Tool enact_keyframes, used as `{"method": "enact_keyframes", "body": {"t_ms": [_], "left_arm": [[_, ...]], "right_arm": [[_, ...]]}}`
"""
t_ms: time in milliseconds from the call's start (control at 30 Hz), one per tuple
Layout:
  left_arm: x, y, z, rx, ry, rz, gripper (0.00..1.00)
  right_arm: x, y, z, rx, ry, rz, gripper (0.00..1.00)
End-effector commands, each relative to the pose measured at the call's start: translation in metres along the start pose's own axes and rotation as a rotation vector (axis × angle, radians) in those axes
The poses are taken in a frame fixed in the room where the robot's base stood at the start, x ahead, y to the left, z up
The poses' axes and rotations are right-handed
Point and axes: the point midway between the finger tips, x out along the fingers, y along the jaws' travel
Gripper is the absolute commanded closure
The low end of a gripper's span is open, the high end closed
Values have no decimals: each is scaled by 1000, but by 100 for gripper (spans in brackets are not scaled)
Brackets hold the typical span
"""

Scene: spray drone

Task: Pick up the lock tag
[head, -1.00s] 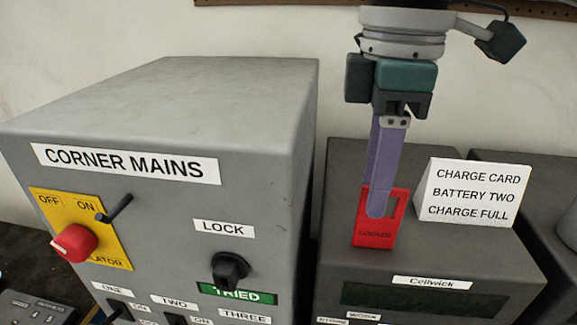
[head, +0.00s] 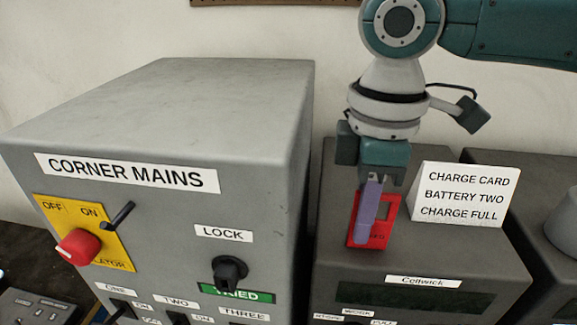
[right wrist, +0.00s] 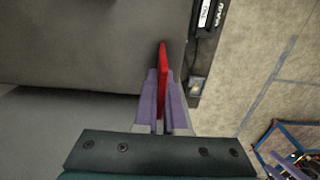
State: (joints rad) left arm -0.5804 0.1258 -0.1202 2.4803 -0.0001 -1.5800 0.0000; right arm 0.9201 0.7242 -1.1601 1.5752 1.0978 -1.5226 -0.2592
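The lock tag (head: 384,237) is a flat red plate with a window cut out and lettering, "LOCKED" in part hidden. In the right wrist view the tag (right wrist: 163,68) shows edge-on between the two fingers (right wrist: 162,85), which lie close against both faces. The tag appears to be still at the box top. My left gripper is not in view.
The Corner Mains cabinet (head: 180,100) stands left, with a red isolator knob (head: 78,247) and a black lock knob (head: 229,271). A white charge card (head: 464,194) stands just right of the tag. The Cellwick box (head: 480,255) is below it. A wall is behind.

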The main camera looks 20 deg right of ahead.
Motion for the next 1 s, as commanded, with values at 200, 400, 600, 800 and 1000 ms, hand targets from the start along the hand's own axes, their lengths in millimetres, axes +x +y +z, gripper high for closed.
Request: {"method": "enact_keyframes", "body": {"t_ms": [200, 400, 600, 800, 1000], "left_arm": [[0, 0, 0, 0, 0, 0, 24], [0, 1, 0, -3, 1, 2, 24], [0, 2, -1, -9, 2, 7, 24], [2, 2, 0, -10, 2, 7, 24], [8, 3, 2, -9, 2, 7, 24]], "right_arm": [[0, 0, 0, 0, 0, 0, 100], [0, 0, 0, 0, 0, 0, 100], [0, 0, 0, 0, 0, 0, 100], [-8, 0, -1, 0, 2, 0, 100], [-41, 2, -1, 0, 5, 5, 100]]}}
